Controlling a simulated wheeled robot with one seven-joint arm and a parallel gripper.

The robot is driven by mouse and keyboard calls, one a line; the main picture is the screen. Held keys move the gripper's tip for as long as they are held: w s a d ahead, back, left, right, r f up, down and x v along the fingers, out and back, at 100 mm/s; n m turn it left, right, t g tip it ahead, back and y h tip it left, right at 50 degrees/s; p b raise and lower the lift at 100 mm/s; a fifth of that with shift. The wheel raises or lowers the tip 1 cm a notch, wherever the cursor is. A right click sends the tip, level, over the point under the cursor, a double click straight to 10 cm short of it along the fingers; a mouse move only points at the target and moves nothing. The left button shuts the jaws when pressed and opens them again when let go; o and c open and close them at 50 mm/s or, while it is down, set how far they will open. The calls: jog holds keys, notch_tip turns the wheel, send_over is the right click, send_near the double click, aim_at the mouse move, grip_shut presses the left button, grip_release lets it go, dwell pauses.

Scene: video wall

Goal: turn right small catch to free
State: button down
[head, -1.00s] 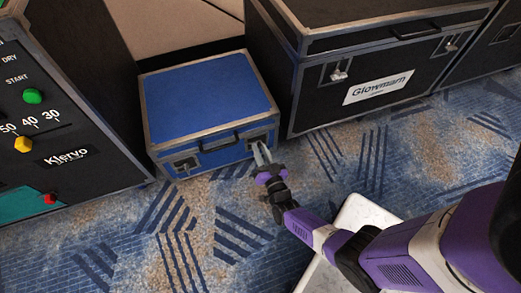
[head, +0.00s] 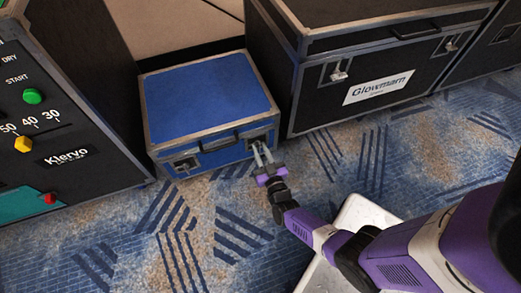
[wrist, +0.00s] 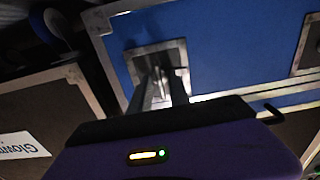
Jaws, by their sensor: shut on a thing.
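A small blue case (head: 207,100) with grey metal edges stands on the carpet in the head view. Its right small catch sits in a metal plate (wrist: 176,50) on the front, seen close up in the wrist view. My gripper (head: 261,147) reaches this catch from the front. In the wrist view my gripper's fingers (wrist: 160,84) are closed on the right catch, a thin light piece between them. The fingers hide much of the catch, so its exact angle is hard to tell. The left catch (head: 186,164) is on the same front face, untouched.
A black handle (head: 219,142) lies between the two catches. A large black case labelled Glowmarn (head: 378,86) stands close on the right. A black Klervo panel (head: 65,157) with knobs stands on the left.

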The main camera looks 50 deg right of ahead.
jog(key=shift+a+f, duration=0.1)
jog(key=c, duration=1.6)
grip_release()
jog(key=shift+s, duration=0.1)
jog(key=p+v, duration=0.2)
jog(key=v, duration=0.5)
jog(key=shift+s+a, duration=0.2)
jog(key=shift+s, duration=0.1)
